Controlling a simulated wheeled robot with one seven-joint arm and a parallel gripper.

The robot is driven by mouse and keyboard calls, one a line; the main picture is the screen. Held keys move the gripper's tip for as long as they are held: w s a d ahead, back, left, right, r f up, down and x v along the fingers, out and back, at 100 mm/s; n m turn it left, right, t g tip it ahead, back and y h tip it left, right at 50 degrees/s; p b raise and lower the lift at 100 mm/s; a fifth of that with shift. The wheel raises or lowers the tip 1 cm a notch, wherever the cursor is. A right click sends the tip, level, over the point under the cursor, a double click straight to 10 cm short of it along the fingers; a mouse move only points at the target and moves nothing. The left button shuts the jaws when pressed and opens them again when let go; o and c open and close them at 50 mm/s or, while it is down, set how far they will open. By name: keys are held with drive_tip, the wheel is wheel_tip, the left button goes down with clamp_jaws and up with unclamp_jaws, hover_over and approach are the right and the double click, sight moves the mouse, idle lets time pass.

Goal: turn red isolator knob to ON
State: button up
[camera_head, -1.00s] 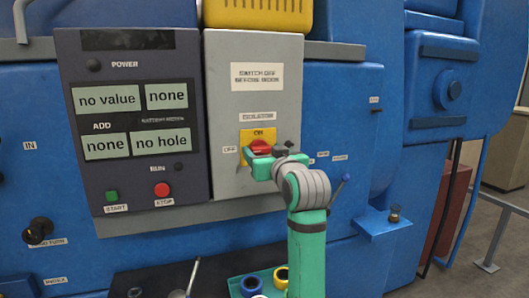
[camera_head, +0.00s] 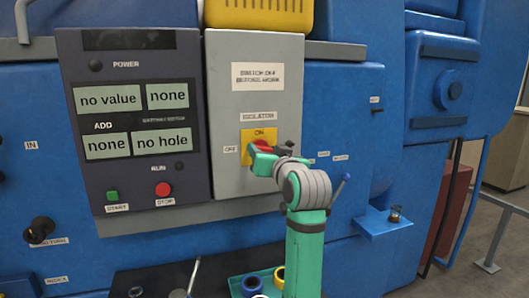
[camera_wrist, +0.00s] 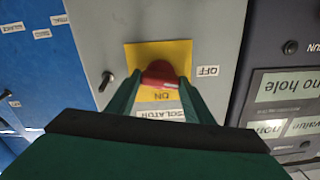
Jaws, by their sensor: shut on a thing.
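The red isolator knob (camera_head: 262,144) sits on a yellow plate (camera_head: 247,134) on the grey panel, with ON above it and OFF to its left. My gripper (camera_head: 259,148) is shut on the knob and partly covers it in the head view. In the wrist view, the knob (camera_wrist: 160,74) lies between the two fingertips (camera_wrist: 160,80), with the ON label in front of it and OFF to its right. I cannot tell exactly which way the knob points.
A dark control panel (camera_head: 133,180) with displays, a green start button (camera_head: 112,196) and a red stop button (camera_head: 163,189) stands left of the grey panel (camera_head: 230,110). A dark peg (camera_wrist: 106,80) sticks out beside the yellow plate. A tray with rings (camera_head: 250,286) lies below my arm.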

drive_tip(key=m, duration=0.4)
drive_tip(key=shift+m, duration=0.3)
drive_tip(key=m, duration=0.3)
drive_tip(key=shift+m, duration=0.4)
drive_tip(key=m, duration=0.4)
drive_tip(key=shift+d+m, duration=0.1)
drive_tip(key=shift+m, duration=1.5)
drive_tip(key=o, duration=1)
drive_tip(key=shift+o, duration=0.2)
